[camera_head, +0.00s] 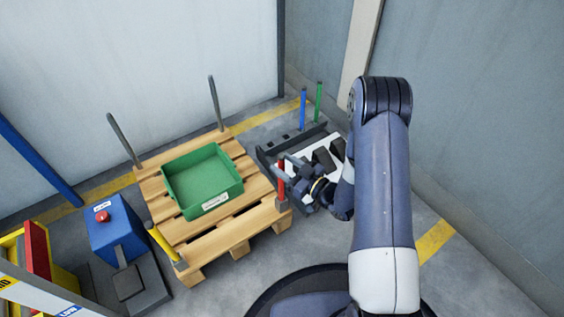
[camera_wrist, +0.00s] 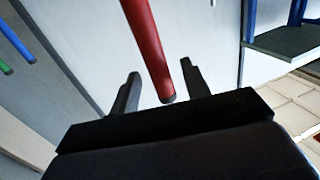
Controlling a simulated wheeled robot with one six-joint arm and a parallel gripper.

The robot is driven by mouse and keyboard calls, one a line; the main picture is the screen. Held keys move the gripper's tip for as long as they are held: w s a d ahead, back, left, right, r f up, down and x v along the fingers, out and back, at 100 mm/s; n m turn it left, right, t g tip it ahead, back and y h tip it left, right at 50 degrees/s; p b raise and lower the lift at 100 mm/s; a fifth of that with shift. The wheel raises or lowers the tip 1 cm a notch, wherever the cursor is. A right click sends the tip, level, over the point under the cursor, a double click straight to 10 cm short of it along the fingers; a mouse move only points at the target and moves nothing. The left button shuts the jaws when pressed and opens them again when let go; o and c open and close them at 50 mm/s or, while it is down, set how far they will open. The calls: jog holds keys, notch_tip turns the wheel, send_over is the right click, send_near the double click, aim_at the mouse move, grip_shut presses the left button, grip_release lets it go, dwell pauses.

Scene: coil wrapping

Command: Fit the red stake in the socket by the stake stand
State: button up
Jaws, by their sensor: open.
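The red stake (camera_head: 281,182) stands upright at the near right corner of the wooden pallet, with its lower end at the dark corner socket (camera_head: 283,204). In the wrist view the red stake (camera_wrist: 148,42) runs between my two fingers, and one dark end of it shows close to the palm. My gripper (camera_wrist: 160,72) is open around the stake, with gaps visible on both sides. The stake stand (camera_head: 268,157) is to the right of the pallet. How deep the stake sits is hidden.
A green tray (camera_head: 180,197) lies on the pallet (camera_head: 220,246). Grey stakes rise at the back corners and a yellow stake (camera_head: 163,243) at the front left. Blue (camera_head: 303,108) and green (camera_head: 319,101) stakes stand at the stand. Walls close in behind and right.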

jog(key=p+v, duration=0.2)
jog(key=v, duration=0.7)
jog(key=shift+s+d, duration=0.2)
jog(key=b+x, duration=0.2)
jog(key=x, duration=0.8)
jog(key=shift+w+a+b, duration=0.15)
jog(key=shift+a+b, duration=0.1)
jog(key=shift+b, duration=0.15)
jog(key=shift+w+r, duration=0.1)
jog(key=shift+r, duration=0.3)
jog(key=shift+f, duration=0.15)
